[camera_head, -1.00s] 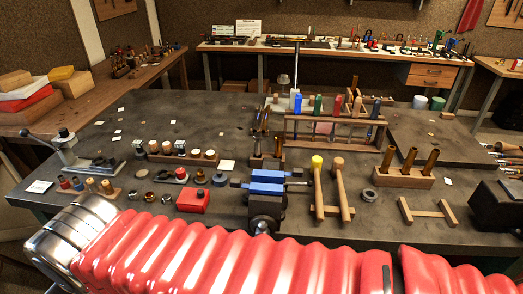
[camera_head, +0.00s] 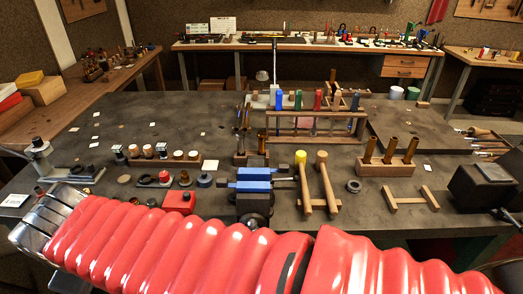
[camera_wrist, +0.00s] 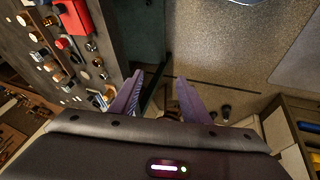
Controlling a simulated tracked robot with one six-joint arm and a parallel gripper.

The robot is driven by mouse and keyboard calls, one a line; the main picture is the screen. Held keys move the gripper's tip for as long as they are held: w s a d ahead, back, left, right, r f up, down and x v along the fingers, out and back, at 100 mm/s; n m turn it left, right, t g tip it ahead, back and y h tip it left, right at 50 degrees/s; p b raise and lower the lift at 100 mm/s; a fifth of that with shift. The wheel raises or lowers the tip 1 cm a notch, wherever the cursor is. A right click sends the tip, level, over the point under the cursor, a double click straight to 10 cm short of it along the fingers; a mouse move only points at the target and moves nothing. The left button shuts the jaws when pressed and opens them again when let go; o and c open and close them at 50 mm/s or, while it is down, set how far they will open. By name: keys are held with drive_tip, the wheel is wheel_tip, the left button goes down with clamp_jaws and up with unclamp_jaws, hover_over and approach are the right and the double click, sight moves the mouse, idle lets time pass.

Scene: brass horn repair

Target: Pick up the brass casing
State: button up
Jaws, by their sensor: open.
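Several upright brass tubes (camera_head: 388,150) stand in a wooden block (camera_head: 387,168) at the right of the dark bench in the head view. They are the clearest brass casings, but I cannot tell whether the task's casing is one of them. The brass tubes are not recognisable in the wrist view. My red-sleeved arm hides the front left bench edge in the head view.
A blue-jawed vise (camera_head: 255,190) stands at the front middle. Two mallets (camera_head: 318,185), a wooden rack (camera_head: 316,127) and a dark block (camera_head: 487,185) surround the brass tubes. A red box (camera_head: 179,201) and small parts lie left. The bench's left middle is mostly bare.

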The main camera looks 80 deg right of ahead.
drive_tip(key=s+d+n+g+h, duration=0.15)
drive_tip(key=d+h, duration=0.25)
drive_tip(key=d, duration=0.9)
drive_tip(key=n+g+h, duration=0.7)
drive_tip(key=n, duration=0.6)
approach(260, 141)
drive_tip(key=shift+a+r, duration=0.75)
drive_tip(key=shift+a, duration=0.15)
drive_tip(key=shift+d, duration=0.1)
drive_tip(key=shift+f+x, duration=0.15)
drive_tip(key=shift+x, duration=1.95)
drive_tip(key=shift+f+x, duration=0.1)
drive_tip(key=shift+x, duration=2)
drive_tip(key=shift+w+t+y, duration=0.15)
drive_tip(key=shift+t+y, duration=0.1)
drive_tip(key=shift+y, duration=0.05)
drive_tip(key=shift+x, duration=2.55)
drive_tip(key=shift+f, duration=0.2)
drive_tip(key=shift+c, duration=0.4)
